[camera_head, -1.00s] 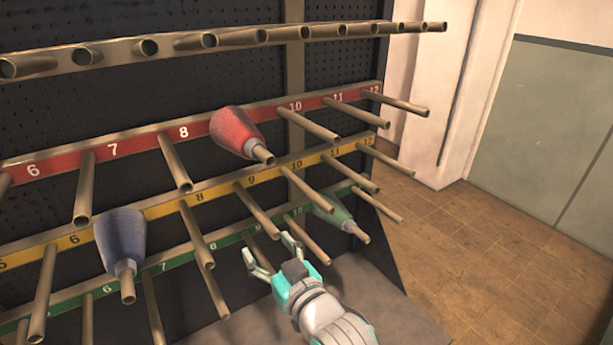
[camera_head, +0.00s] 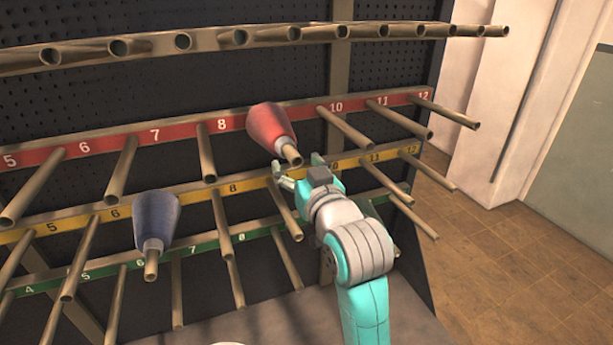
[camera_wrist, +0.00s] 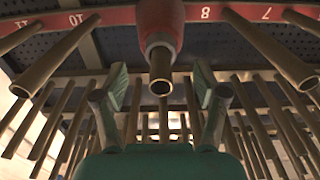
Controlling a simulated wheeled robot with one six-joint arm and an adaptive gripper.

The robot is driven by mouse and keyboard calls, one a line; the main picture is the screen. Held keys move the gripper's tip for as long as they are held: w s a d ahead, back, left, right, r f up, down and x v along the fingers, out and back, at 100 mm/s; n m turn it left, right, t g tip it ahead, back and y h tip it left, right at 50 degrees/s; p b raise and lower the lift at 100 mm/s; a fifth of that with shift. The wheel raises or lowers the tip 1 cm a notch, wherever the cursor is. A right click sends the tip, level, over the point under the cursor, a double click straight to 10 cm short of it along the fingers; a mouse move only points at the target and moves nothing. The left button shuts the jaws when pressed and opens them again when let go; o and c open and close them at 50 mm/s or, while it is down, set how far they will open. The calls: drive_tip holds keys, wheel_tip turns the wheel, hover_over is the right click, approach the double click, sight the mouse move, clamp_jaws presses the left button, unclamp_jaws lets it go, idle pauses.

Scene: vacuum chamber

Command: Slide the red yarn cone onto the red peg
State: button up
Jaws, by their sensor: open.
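The red yarn cone (camera_head: 268,125) sits around a metal peg of the red-labelled row (camera_head: 180,132), between the labels 8 and 10. Its wide end is toward the rack, and the bare peg end (camera_head: 292,155) sticks out of its narrow end. My gripper (camera_head: 298,165) is open and empty, just below and in front of the cone. In the wrist view the cone (camera_wrist: 160,24) is at top centre, beyond and above my two spread fingers (camera_wrist: 160,78). I see no contact between fingers and cone. The label behind the cone is hidden.
A blue cone (camera_head: 155,218) sits on a peg of the yellow row at left. Several bare pegs jut out around my arm, including one right of the cone (camera_head: 345,128). A top row of pegs (camera_head: 235,38) overhangs. Open floor (camera_head: 500,240) lies at right.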

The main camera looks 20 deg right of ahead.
sight(276, 134)
drive_tip(key=shift+w, duration=2.85)
clamp_jaws()
